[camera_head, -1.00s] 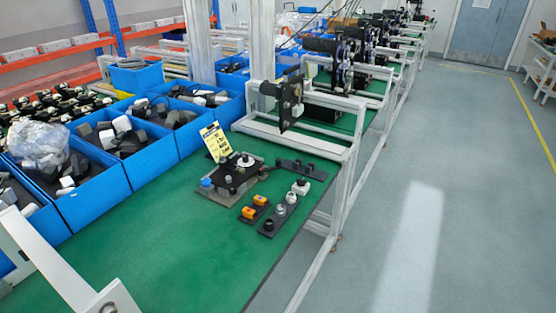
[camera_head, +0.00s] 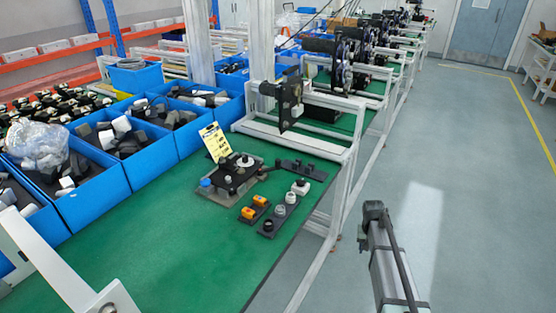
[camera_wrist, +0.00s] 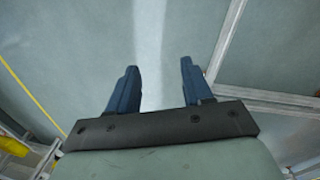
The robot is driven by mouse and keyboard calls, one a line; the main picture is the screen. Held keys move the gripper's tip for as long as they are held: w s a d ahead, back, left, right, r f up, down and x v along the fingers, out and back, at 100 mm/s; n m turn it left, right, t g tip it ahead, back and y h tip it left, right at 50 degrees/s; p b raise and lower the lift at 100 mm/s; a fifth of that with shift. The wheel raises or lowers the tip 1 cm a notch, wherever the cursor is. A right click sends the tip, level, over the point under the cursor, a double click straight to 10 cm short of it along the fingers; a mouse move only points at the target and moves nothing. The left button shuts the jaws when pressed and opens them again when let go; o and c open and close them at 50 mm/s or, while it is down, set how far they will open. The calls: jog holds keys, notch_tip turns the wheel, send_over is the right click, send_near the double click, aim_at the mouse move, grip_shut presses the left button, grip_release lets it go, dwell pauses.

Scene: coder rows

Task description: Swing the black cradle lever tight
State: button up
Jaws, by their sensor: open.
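A dark fixture (camera_head: 232,180) on a grey base plate sits on the green bench in the head view, with a blue round part (camera_head: 206,184) at its left and a white round part (camera_head: 245,161) on top. A dark arm-like piece sticks out at its right side; I cannot tell whether it is the black cradle lever. My gripper (camera_wrist: 157,78) shows in the wrist view with two blue fingers spread apart and nothing between them. It is over the grey floor, away from the fixture. My arm is at the lower right of the head view.
A yellow card (camera_head: 216,142) stands behind the fixture. Small holders with orange parts (camera_head: 248,212) and round grey parts (camera_head: 281,210) lie to its right. Blue bins (camera_head: 95,190) line the left. A white frame (camera_head: 345,185) stands at the bench's right edge. The front bench is clear.

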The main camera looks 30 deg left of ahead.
jog(key=w+a+r+t, duration=0.1)
jog(key=w+a+r, duration=0.5)
jog(key=a+r, duration=0.3)
notch_tip(320, 180, up, 31)
jog(key=n+g+y, duration=0.1)
jog(key=n+g, duration=0.1)
jog(key=n, duration=0.4)
send_over(278, 159)
notch_tip(278, 159, down, 14)
jog(key=shift+s+r, duration=0.1)
jog(key=shift+r, duration=0.1)
jog(key=shift+c, duration=0.5)
jog(key=shift+d, duration=0.1)
grip_shut()
